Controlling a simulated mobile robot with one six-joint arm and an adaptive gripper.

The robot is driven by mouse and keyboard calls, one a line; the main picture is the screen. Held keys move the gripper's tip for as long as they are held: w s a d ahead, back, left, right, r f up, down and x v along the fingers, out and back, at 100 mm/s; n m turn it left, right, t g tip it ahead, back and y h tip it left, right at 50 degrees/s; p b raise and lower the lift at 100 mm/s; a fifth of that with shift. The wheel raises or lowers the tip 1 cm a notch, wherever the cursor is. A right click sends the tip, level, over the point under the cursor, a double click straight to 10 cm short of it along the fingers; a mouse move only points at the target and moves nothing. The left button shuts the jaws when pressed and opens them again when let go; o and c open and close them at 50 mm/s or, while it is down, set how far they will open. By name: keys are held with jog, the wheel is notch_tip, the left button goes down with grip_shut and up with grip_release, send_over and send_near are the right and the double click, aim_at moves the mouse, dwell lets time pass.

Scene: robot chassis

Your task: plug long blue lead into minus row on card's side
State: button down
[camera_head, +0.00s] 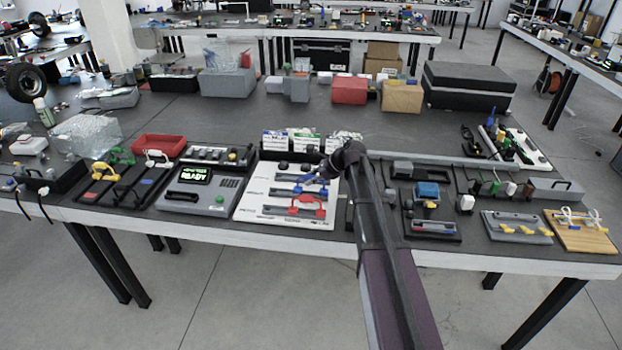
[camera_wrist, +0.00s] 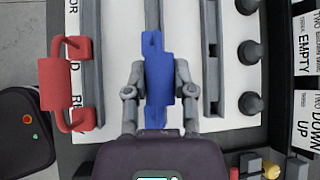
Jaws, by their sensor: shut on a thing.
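My gripper (camera_wrist: 160,85) is shut on a blue lead (camera_wrist: 157,70), with one finger on each side of its thick middle. In the wrist view the lead lies along a grey rail (camera_wrist: 153,14); I cannot tell whether its ends are seated. In the head view my gripper (camera_head: 322,176) is over the white board (camera_head: 262,214), and its tip is small and partly hidden by my arm. A red lead (camera_wrist: 83,85) bridges the left rail (camera_wrist: 93,20) in the wrist view. Another slotted rail (camera_wrist: 212,70) lies to the right of the blue lead. I cannot make out a minus mark.
Several black knobs (camera_wrist: 250,52) line the board's right side in the wrist view. Printed cards (camera_wrist: 304,48) stand beyond them, also at the board's back in the head view (camera_head: 305,140). A grey READY console (camera_head: 200,188) is to the left. Other devices crowd the right.

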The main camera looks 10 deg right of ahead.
jog(key=shift+f+b, duration=0.6)
jog(key=shift+f, duration=0.05)
jog(key=shift+c, duration=1.9)
grip_release()
jog(key=shift+r, duration=0.15)
notch_tip(320, 180, up, 8)
jog(key=p, duration=0.8)
jog(key=shift+r+p, duration=0.15)
jog(key=shift+p, duration=0.15)
jog(key=shift+s, duration=0.1)
